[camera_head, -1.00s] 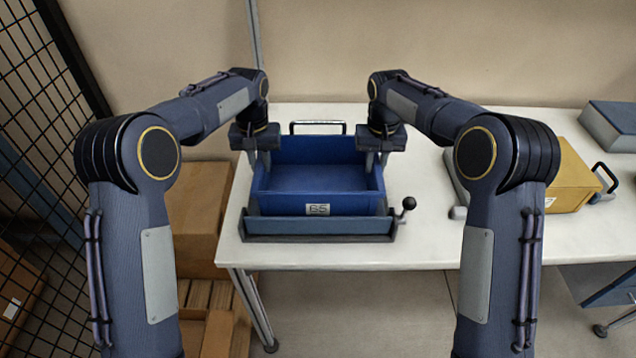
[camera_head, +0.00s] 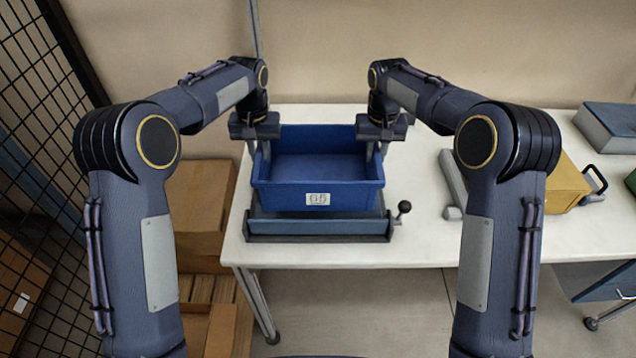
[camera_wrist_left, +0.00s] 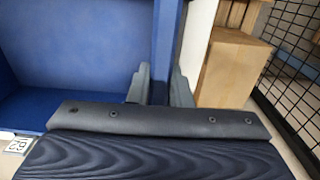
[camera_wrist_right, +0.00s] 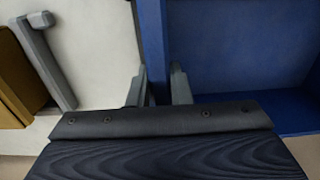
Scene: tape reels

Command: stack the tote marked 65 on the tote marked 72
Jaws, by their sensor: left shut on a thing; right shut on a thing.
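The blue tote marked 65 (camera_head: 280,196) is open and empty, with its pale label on the front wall. It appears level and raised a little above a grey-blue holder on the table. My left gripper (camera_head: 257,150) is shut on its left side wall, and the wall shows between the fingers in the left wrist view (camera_wrist_left: 160,85). My right gripper (camera_head: 376,150) is shut on its right side wall, also seen in the right wrist view (camera_wrist_right: 160,85).
The holder (camera_head: 320,228) has a black-knobbed lever (camera_head: 403,208) at its right. A grey bar (camera_head: 451,180) lies left of the yellow tote. A grey-blue box (camera_head: 610,125) sits at the back right. White tabletop (camera_head: 422,225) is clear between. Black mesh (camera_head: 40,120) and cardboard boxes (camera_head: 203,205) stand left.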

